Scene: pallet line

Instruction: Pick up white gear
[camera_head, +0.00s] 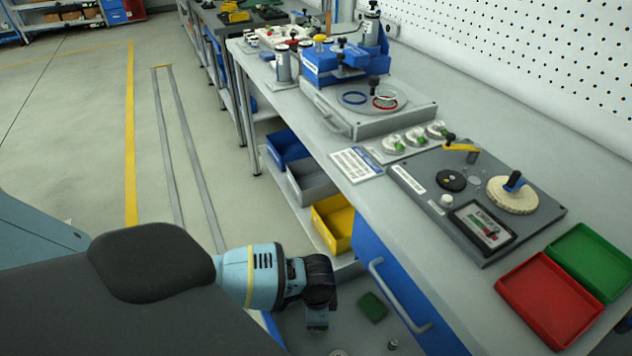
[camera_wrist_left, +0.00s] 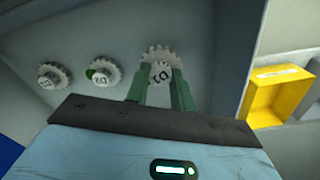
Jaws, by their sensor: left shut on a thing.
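My left gripper (camera_head: 317,322) reaches down beside the bench, over the open blue drawer (camera_head: 268,325). In the left wrist view, its green fingers (camera_wrist_left: 160,88) are shut on a white gear (camera_wrist_left: 160,72) with a dark marking on its face. Two more white gears stand to the left of it on the grey surface, the middle one (camera_wrist_left: 105,75) and the far left one (camera_wrist_left: 47,82). The middle one shows a green spot. The held gear cannot be made out in the head view. My right gripper is not in view.
A green block (camera_head: 372,307) lies in the drawer. A yellow bin (camera_head: 335,222) stands on the shelf behind it. On the bench are a grey panel (camera_head: 420,180) with a cream disc, a red tray (camera_head: 550,300) and a green tray (camera_head: 592,262). Floor at left is clear.

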